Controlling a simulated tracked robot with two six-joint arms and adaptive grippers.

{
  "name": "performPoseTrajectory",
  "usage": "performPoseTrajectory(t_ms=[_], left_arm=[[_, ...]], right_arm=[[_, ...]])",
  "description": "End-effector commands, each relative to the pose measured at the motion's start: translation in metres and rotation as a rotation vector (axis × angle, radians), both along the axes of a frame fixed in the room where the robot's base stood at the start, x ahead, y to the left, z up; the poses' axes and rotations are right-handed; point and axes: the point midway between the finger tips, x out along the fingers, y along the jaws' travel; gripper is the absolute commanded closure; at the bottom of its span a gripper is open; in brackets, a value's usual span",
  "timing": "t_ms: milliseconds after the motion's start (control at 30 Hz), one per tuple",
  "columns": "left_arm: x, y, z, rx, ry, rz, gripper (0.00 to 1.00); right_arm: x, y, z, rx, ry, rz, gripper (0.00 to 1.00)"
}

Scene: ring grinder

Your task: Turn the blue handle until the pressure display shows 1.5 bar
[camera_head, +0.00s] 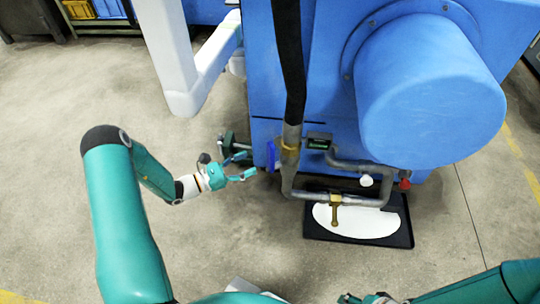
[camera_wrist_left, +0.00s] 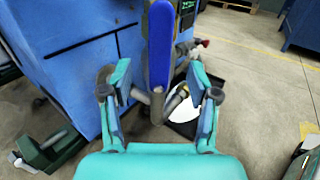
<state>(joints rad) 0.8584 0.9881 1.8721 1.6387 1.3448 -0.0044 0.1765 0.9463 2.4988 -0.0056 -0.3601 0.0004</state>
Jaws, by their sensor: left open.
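The blue handle (camera_head: 271,155) stands upright on the left side of the pipework by the blue machine. In the left wrist view the blue handle (camera_wrist_left: 159,45) lies ahead, between the two spread fingers in the picture. My left gripper (camera_head: 246,164) is open and just left of the handle, apparently apart from it; its fingers also frame the left wrist view (camera_wrist_left: 159,78). The pressure display (camera_head: 319,142) is a small dark box with green digits too small to read. My right gripper (camera_head: 352,298) shows only partly at the bottom edge, its jaws unclear.
Grey pipes (camera_head: 345,198) with a brass valve (camera_head: 336,212) run over a black tray (camera_head: 315,232) holding something white. A red knob (camera_head: 405,184) is at the right. A dark hose (camera_head: 289,60) drops from above. Open floor (camera_head: 90,80) lies to the left.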

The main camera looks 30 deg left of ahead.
Motion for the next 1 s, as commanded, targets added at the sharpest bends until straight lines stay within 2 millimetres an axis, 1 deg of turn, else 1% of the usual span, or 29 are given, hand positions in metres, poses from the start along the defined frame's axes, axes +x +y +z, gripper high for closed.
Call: performPoseTrajectory(t_ms=[33, 200, 400, 600, 867, 967, 1000], left_arm=[[0.01, -0.009, -0.002, 0.0, -0.002, -0.005, 0.4], [0.039, -0.029, -0.002, -0.001, -0.001, -0.006, 0.4], [0.062, -0.045, -0.002, 0.0, 0.0, -0.004, 0.4], [0.072, -0.052, -0.001, -0.001, 0.001, -0.002, 0.4], [0.072, -0.052, 0.0, -0.001, 0.001, -0.002, 0.4], [0.072, -0.052, 0.0, -0.001, 0.001, -0.002, 0.55], [0.072, -0.052, 0.0, -0.001, 0.001, -0.002, 0.61]], right_arm=[[0.0, 0.0, -0.005, 0.0, 0.0, 0.0, 0.32], [0.0, 0.0, -0.011, 0.0, 0.0, 0.0, 0.32], [0.0, 0.0, -0.017, 0.0, 0.0, 0.0, 0.32], [0.0, 0.0, -0.018, 0.0, 0.0, 0.0, 0.32], [0.0, 0.0, -0.018, 0.0, 0.0, 0.0, 0.32], [0.0, 0.0, -0.018, 0.0, 0.0, 0.0, 0.32], [0.0, 0.0, -0.018, 0.0, 0.0, 0.0, 0.32]])
